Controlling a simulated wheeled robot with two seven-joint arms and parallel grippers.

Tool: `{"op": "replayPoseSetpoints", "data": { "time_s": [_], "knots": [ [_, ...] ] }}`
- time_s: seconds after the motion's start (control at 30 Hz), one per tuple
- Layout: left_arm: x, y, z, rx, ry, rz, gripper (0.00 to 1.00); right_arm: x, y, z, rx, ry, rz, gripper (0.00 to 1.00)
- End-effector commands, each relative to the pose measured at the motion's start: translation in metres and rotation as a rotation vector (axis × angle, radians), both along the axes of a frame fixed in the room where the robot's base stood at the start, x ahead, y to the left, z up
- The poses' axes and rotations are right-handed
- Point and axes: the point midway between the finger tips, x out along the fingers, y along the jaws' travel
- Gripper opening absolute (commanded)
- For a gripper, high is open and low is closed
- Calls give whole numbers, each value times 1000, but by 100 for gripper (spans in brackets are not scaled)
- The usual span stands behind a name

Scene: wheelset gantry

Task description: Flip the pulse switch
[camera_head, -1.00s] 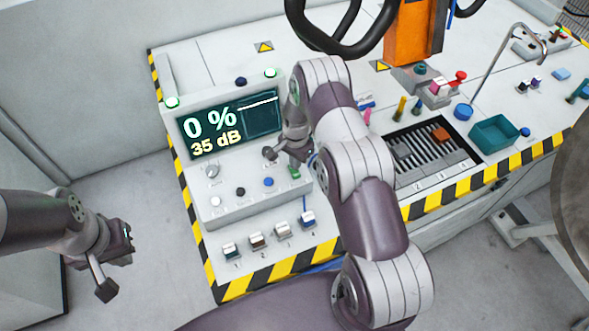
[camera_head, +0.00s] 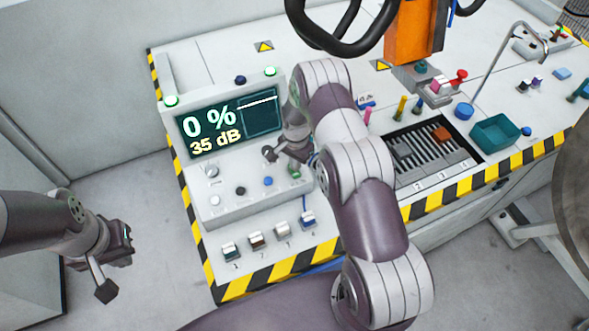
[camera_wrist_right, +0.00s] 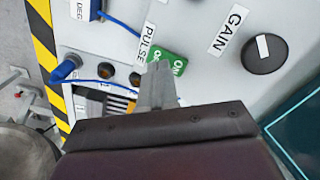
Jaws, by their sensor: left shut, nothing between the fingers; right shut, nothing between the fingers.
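The pulse switch is a green rocker (camera_wrist_right: 170,60) with white ON lettering, beside the PULSE label in the right wrist view. In the head view it is a small green patch (camera_head: 294,172) at the lower right of the instrument box, partly hidden by my right gripper. My right gripper (camera_head: 297,157) is shut and empty, close over the switch. In the right wrist view its fingertips (camera_wrist_right: 158,68) overlap the switch's near left edge; I cannot tell whether they touch it. My left gripper (camera_head: 128,240) is shut and empty, off the bench at the left.
The instrument box (camera_head: 225,205) has a screen (camera_head: 230,123) reading 0 % and 35 dB. A black GAIN knob (camera_wrist_right: 264,53) is right of the switch in the wrist view. A blue plug with a cable (camera_wrist_right: 65,68) lies to the left. A slotted rack (camera_head: 430,155) is right of my arm.

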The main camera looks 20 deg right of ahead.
Motion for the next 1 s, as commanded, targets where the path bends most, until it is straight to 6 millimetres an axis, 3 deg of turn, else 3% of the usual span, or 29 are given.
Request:
{"op": "replayPoseSetpoints", "data": {
  "time_s": [1.0],
  "knots": [
    [0,0,-14,0,0,0,0,0,0,-16,0,0,0,0]
  ]
}}
